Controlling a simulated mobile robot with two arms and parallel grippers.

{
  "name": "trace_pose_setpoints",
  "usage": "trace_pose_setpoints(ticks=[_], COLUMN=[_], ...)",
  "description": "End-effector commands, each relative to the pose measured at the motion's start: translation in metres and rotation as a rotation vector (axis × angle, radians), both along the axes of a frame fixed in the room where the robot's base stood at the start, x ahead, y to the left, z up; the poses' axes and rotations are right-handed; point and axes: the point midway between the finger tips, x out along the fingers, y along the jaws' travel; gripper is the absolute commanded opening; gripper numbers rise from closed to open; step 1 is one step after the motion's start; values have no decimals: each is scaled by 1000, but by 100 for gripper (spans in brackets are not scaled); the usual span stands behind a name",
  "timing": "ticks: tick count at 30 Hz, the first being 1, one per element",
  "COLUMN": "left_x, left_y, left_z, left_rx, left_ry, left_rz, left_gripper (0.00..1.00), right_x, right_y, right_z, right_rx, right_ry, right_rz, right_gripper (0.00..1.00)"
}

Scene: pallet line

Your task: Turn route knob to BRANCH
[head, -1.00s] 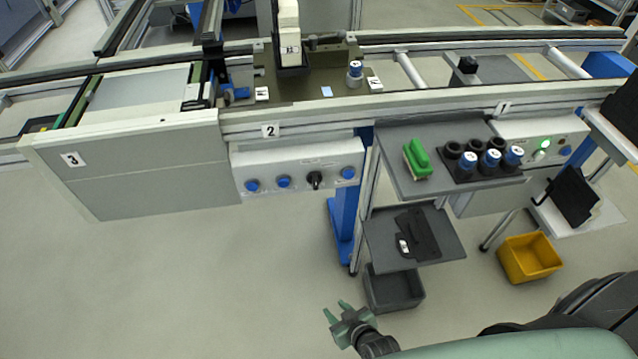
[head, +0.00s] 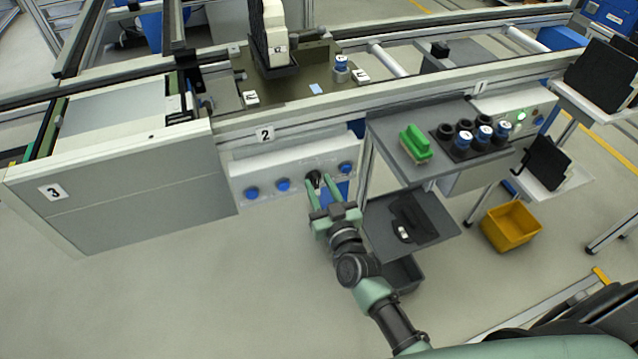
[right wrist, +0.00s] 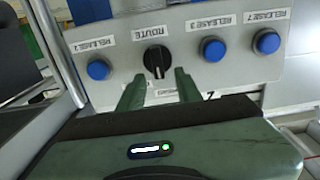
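The black route knob (right wrist: 157,60) sits on the light control panel (right wrist: 200,85) under the label ROUTE. Its pointer looks upright in the right wrist view; the lower labels are partly hidden by my fingers. In the head view the knob (head: 314,178) is on the station 2 panel (head: 265,172). My right gripper (right wrist: 160,88) is open, its two green fingers spread on either side below the knob, apart from it as far as I can tell. It also shows in the head view (head: 334,190) in front of the panel. My left gripper is not in view.
Blue buttons flank the knob: RELEASE 2 (right wrist: 98,69) on one side, RELEASE 3 (right wrist: 214,49) and another release button (right wrist: 266,41) on the other.

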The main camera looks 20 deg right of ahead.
Motion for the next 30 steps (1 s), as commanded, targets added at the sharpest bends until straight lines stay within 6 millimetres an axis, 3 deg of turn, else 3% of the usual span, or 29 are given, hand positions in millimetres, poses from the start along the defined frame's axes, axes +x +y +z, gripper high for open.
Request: trace_pose_setpoints(ticks=[11,15,30], left_x=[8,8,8], left_y=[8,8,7], left_z=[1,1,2], left_rx=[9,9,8], left_ry=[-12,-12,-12], left_rz=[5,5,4], left_gripper=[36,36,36], right_x=[9,8,8], right_y=[0,0,-1], right_z=[0,0,0], right_rx=[0,0,76], right_ry=[1,1,5], right_rz=[0,0,1], right_gripper=[35,0,0])
